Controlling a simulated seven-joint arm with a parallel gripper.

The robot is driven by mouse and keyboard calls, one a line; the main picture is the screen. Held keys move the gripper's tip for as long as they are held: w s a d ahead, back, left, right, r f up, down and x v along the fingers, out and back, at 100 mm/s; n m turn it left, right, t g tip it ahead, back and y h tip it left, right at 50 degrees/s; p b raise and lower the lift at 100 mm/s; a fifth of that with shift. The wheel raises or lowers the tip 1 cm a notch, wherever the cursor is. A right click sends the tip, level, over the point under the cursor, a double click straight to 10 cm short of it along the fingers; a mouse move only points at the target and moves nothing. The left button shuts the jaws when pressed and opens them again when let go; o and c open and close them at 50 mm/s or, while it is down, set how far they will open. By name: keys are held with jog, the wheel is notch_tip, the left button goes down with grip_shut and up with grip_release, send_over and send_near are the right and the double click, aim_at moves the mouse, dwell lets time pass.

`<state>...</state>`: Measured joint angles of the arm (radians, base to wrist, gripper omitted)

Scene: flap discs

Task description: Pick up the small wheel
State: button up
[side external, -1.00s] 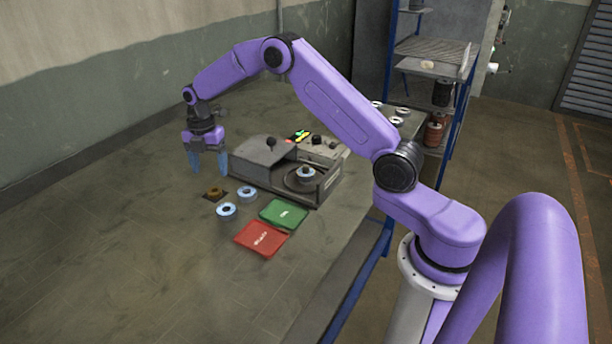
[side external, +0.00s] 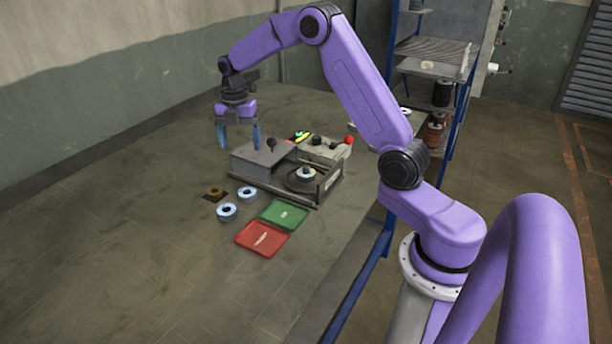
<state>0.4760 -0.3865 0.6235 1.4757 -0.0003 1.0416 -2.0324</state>
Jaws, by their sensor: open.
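Two small pale-blue ring-shaped wheels lie on the table: a nearer one (side external: 227,211) and one just behind it to the right (side external: 247,195). Another pale wheel (side external: 306,174) sits on the round dark plate of the grey machine (side external: 262,164). A brown disc (side external: 215,193) lies on a dark square left of the loose wheels. I cannot tell for sure which one is the small wheel. My gripper (side external: 239,143) is open and empty, its blue fingers pointing down. It is above the table, behind the loose wheels and beside the machine's back left, apart from all the wheels.
A green tray (side external: 284,214) and a red tray (side external: 262,239) lie in front of the machine. A control box (side external: 325,146) with a red knob stands behind it. More pale wheels (side external: 405,110) are at the table's far right. The table's left and front are clear.

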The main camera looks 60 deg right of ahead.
jog(key=s+d+r, duration=0.4)
jog(key=s+d, duration=0.2)
jog(key=s, duration=0.1)
notch_tip(320, 180, up, 3)
send_over(306, 166)
notch_tip(306, 166, down, 11)
jog(key=shift+s+d+f, duration=0.1)
jog(key=shift+s, duration=0.05)
jog(key=shift+w+f, duration=0.2)
jog(key=shift+f, duration=2.85)
jog(key=c, duration=1.2)
